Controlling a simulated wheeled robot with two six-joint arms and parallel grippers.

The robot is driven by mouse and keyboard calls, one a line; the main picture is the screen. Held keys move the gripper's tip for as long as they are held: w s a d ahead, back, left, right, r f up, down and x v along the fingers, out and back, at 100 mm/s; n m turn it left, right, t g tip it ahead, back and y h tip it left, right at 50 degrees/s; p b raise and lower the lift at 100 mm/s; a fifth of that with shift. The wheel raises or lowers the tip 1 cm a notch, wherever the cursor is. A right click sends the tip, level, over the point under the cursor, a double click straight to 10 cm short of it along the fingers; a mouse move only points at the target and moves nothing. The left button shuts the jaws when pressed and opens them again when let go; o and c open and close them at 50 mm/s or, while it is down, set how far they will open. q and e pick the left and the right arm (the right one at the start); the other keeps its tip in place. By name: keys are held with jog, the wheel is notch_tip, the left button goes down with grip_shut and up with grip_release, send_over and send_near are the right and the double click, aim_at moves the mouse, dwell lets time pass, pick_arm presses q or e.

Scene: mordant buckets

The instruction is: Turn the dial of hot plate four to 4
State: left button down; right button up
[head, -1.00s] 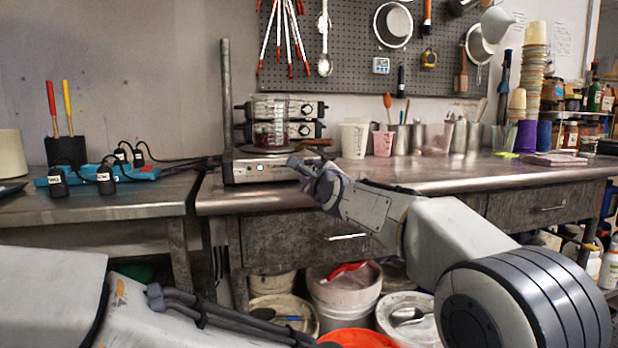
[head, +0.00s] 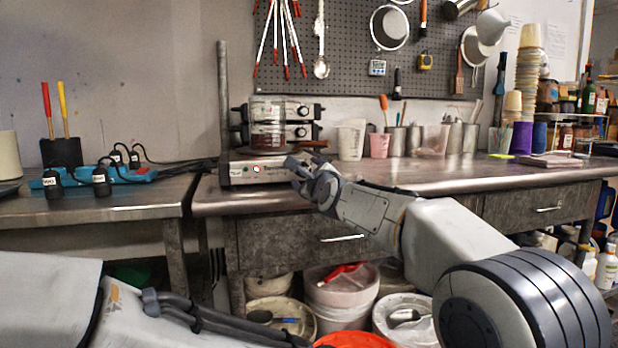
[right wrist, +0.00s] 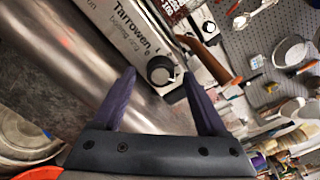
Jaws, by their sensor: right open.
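The front hot plate (head: 240,172) stands at the left end of the right-hand bench, with a lit spot on its front panel. Its round black dial (right wrist: 160,70) shows in the right wrist view, beside the lettering "Tarrowen"; the dial's setting is too small to read. My right gripper (right wrist: 159,76) is open, with its two fingertips either side of the dial and no clear contact. In the head view the right gripper (head: 292,167) covers the plate's right front, hiding the dial. My left arm crosses the lower left; its gripper is not clearly seen.
A glass beaker with dark red liquid (head: 268,138) stands above the hot plate. Two more plates are stacked behind (head: 305,110). A metal rod (head: 224,100) rises at the left. Buckets (head: 342,292) stand below. The bench right of the plate (head: 420,175) is clear at its front.

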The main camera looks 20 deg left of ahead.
jog(key=shift+s+d+b, duration=0.25)
jog(key=shift+s+b, duration=0.05)
jog(key=shift+s, duration=0.15)
jog(key=b+v, duration=0.3)
jog(key=v, duration=0.6)
jog(key=shift+d+f, duration=0.1)
jog(key=shift+d, duration=0.05)
